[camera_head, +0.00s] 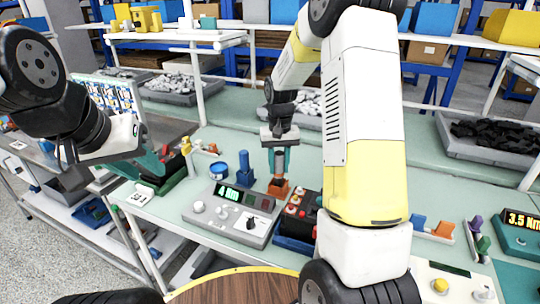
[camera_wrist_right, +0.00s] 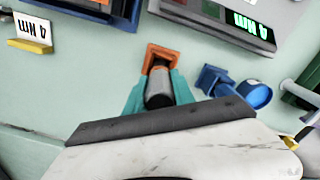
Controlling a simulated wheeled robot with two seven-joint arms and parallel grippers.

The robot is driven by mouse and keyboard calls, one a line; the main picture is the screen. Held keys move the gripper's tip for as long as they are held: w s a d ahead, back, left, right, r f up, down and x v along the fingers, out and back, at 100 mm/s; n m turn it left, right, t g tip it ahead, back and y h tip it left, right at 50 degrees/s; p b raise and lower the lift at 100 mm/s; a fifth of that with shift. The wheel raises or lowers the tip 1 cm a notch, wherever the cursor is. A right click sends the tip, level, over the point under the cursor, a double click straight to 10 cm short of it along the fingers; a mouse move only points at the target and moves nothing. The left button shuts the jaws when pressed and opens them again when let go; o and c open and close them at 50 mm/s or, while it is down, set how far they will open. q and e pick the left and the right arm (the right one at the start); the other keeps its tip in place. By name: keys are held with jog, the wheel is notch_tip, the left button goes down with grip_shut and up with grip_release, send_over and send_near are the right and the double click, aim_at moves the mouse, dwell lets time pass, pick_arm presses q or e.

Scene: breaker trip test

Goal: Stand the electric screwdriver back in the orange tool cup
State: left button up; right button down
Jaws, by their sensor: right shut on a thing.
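The electric screwdriver (camera_head: 279,168), a dark and grey cylinder, stands about upright between the teal fingers of my right gripper (camera_head: 279,162). In the right wrist view the screwdriver (camera_wrist_right: 159,88) lies between both fingers, which are shut on it. The orange tool cup (camera_head: 279,189) is directly below; it also shows in the right wrist view (camera_wrist_right: 150,52). The screwdriver's lower end meets the cup's opening in both views; how deep it sits is hidden. My left gripper (camera_head: 155,168) is at the left, away from the cup, seen side-on; its finger gap is unclear.
A grey test unit (camera_head: 232,214) with a green display stands left of the cup. A dark box with red buttons (camera_head: 299,207) stands just right and in front. A blue holder (camera_head: 246,167) is close on the left. Green bench top is clear behind.

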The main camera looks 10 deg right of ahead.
aim_at(279, 153)
jog(key=shift+f, duration=0.7)
jog(key=c, duration=1)
grip_release()
jog(key=shift+o, duration=0.2)
notch_tip(279, 153, up, 8)
jog(key=shift+f, duration=0.25)
jog(key=shift+r, duration=0.15)
